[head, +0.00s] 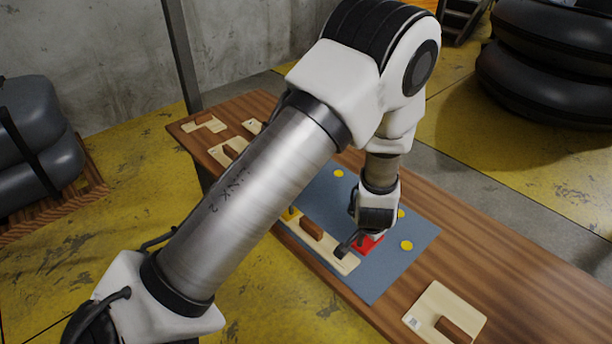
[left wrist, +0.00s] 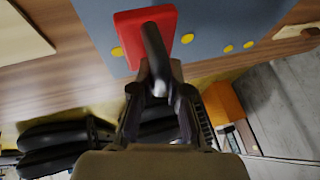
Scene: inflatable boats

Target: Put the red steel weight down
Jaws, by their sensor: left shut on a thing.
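The red steel weight (head: 368,243) is a red block with a dark bar handle. It is at the blue-grey mat (head: 385,275) on the wooden table, and my left gripper (head: 362,228) partly hides it. In the left wrist view the weight (left wrist: 128,37) is at the fingertips, and my left gripper (left wrist: 160,92) is shut on its handle. I cannot tell whether the weight touches the mat. My right gripper is not in view.
Yellow dots (head: 406,245) mark the mat. A pale board with a brown block (head: 335,259) lies along its near edge. Another pale piece (head: 420,316) lies on the table (head: 500,262) at front right; other pale pieces (head: 203,123) lie far left. Dark inflatable boats (head: 545,85) are stacked beyond.

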